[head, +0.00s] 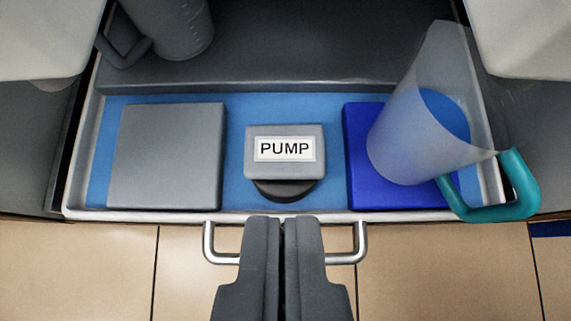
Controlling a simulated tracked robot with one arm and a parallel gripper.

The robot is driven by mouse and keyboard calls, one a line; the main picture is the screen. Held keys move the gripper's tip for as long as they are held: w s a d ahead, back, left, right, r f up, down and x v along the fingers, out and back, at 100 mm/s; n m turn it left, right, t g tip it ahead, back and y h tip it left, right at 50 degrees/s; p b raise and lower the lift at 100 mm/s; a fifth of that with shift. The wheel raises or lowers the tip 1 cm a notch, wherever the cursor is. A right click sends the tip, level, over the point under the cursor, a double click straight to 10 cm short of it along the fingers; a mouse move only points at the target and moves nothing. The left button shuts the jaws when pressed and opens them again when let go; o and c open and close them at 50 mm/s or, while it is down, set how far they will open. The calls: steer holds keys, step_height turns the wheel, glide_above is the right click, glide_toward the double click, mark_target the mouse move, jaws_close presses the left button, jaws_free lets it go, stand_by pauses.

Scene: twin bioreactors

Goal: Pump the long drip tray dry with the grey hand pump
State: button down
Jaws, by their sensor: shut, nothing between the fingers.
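The long drip tray (74,190) has a pale rim, and its floor is covered with blue liquid (235,190). The grey hand pump (286,132), labelled PUMP, stands in the middle of the tray with a dark round part below its head. My gripper (282,222) is shut and empty. Its fingertips show just in front of the tray's front rim, below the pump in the picture, and do not appear to touch the pump.
A clear jug (400,120) with a teal handle, holding blue liquid, appears over the blue square pad (355,150) at right. A grey square pad (165,155) is at left. A grey jug (180,28) stands behind. A metal handle (362,240) juts from the tray's front. Tiled floor (440,270) lies in front.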

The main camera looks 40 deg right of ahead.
steer(key=b, duration=0.3)
glide_above(286, 140)
steer(key=s+a, duration=0.2)
steer(key=s, duration=0.1)
steer(key=f, duration=0.7)
steer(key=shift+w+d, duration=0.15)
steer(key=shift+w, duration=0.05)
step_height(286, 140, down, 2)
steer(key=shift+f+b, duration=0.2)
steer(key=shift+b, duration=0.4)
steer(key=shift+w+f+b, duration=0.1)
steer(key=shift+f+b, duration=0.2)
steer(key=shift+f, duration=0.5)
